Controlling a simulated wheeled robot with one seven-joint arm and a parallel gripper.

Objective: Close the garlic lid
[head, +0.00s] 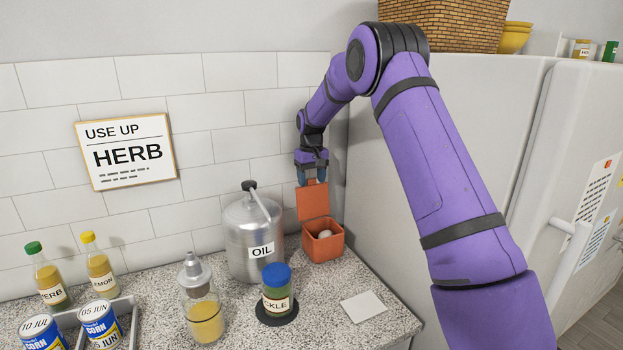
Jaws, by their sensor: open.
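The orange-red garlic box (324,248) stands at the back of the counter, near its right edge. Its lid (311,203) is open and stands upright at the back of the box. A pale garlic bulb (324,234) shows inside. My gripper (311,182) is just above the top edge of the lid, pointing down. It is open and holds nothing that I can see. I cannot tell whether the fingers touch the lid or stand on both sides of it.
A steel oil can (240,235) stands close left of the box. A pickle jar (277,290) on a dark round mat and a glass bottle (203,310) are in front. A white card (363,307) lies at front right. The fridge (440,180) bounds the right side.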

